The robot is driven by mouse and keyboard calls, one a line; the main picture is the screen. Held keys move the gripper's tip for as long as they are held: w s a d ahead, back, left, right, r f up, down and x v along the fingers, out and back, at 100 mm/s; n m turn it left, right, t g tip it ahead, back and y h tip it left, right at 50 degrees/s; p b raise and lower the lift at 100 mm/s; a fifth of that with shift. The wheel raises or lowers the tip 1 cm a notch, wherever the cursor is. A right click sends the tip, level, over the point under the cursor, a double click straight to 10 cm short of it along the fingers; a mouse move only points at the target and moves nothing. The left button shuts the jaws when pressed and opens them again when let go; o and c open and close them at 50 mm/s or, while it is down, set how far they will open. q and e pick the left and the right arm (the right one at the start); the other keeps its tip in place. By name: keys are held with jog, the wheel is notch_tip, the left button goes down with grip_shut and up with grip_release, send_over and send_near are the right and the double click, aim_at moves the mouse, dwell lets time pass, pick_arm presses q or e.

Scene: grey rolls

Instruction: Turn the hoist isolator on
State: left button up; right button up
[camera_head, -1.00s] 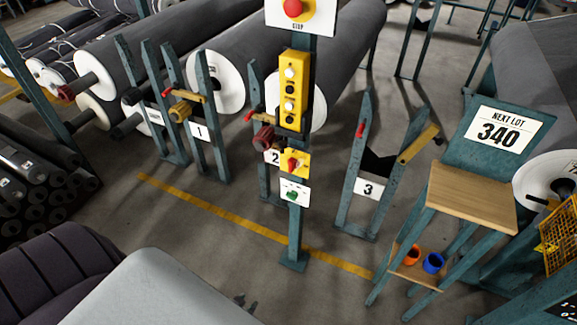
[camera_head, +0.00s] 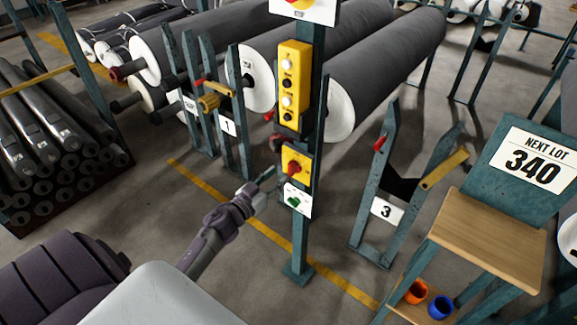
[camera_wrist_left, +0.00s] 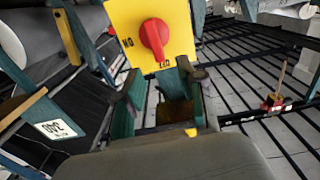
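The hoist isolator (camera_head: 296,163) is a yellow plate with a red rotary handle on a teal post. In the left wrist view the isolator (camera_wrist_left: 180,30) is close, at the top, with ON and OFF marks. Its red handle (camera_wrist_left: 154,38) lies in line with the OFF mark. My left gripper (camera_head: 268,174) is just left of the post, a little below the isolator's height, apparently not touching it. In the wrist view the left gripper's (camera_wrist_left: 160,88) fingers are apart with nothing between them. My right gripper is not in view.
A white plate with a green switch (camera_head: 297,200) sits right below the isolator. A yellow button box (camera_head: 289,85) and a stop plate (camera_head: 306,10) are above. A wooden-topped stand (camera_head: 490,240) is at the right. Floor before the post is clear.

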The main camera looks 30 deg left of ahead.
pick_arm(q)
jog(key=w, duration=0.5)
jog(key=shift+w+d, duration=0.25)
jog(key=shift+w, duration=0.1)
jog(key=shift+c, duration=0.4)
jog(key=c, duration=0.5)
grip_shut()
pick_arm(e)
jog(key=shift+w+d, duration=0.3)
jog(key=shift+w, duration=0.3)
